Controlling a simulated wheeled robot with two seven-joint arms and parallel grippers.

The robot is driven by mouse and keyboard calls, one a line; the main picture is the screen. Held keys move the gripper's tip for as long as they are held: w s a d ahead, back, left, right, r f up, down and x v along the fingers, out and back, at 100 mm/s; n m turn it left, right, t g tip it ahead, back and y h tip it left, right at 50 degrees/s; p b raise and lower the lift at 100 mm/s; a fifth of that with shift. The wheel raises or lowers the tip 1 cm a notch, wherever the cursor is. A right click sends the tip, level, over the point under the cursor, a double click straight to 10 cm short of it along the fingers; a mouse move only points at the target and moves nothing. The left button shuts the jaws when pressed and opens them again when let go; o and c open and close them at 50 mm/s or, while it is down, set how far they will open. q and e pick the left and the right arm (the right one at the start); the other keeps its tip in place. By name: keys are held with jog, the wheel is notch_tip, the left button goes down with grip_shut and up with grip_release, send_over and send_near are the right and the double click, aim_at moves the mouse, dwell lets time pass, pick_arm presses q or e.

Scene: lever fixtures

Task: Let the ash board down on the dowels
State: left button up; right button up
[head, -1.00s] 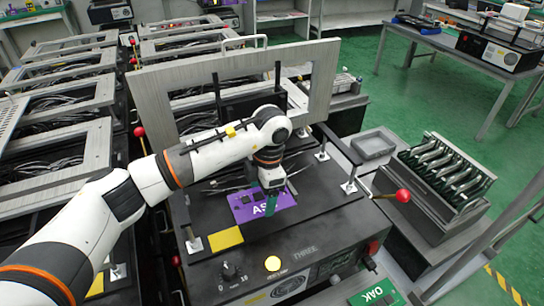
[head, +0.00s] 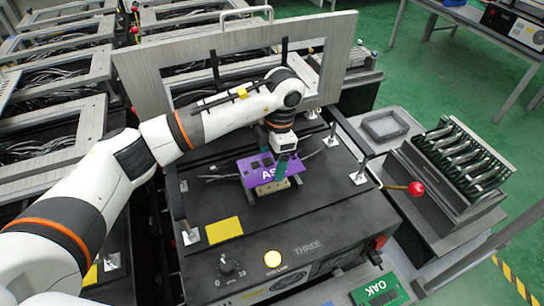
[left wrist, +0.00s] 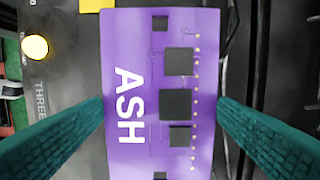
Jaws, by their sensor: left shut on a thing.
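The ash board (head: 256,171) is a purple plate with white lettering, partly covered by my gripper in the head view. My left gripper (head: 281,172) is shut on it. In the left wrist view, its teal fingers (left wrist: 160,112) stand at the board's two long sides, and the board (left wrist: 130,60) shows dark square chips and a dark square hole near each end. A tan block (head: 272,188) shows just below the board's front edge on the black machine top (head: 320,205). I cannot make out the dowels, and the exact gap under the board is unclear. My right gripper is not in view.
A raised grey frame lid (head: 150,75) stands behind the arm. A yellow pad (head: 224,229) and a lit yellow button (head: 272,258) are at the front. A red-knobbed lever (head: 416,188), a grey tray (head: 386,125) and a rack of boards (head: 455,155) are on the right.

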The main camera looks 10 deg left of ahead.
aim_at(273, 164)
pick_arm(q)
jog(key=shift+f+b, duration=0.3)
jog(key=shift+f, duration=0.3)
jog(key=shift+f+b, duration=1.4)
jog(key=shift+f, duration=0.15)
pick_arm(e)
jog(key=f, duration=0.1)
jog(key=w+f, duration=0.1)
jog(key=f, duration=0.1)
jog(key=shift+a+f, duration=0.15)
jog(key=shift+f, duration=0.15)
pick_arm(q)
jog(key=shift+f+b, duration=0.3)
jog(key=shift+f, duration=0.05)
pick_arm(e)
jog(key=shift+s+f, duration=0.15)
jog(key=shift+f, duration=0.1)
pick_arm(q)
jog(key=o, duration=0.9)
jog(key=shift+r, duration=0.1)
jog(key=r, duration=0.7)
jog(key=shift+w+d+r+b, duration=0.15)
jog(key=shift+w+d+b, duration=0.1)
jog(key=shift+d+b, duration=0.15)
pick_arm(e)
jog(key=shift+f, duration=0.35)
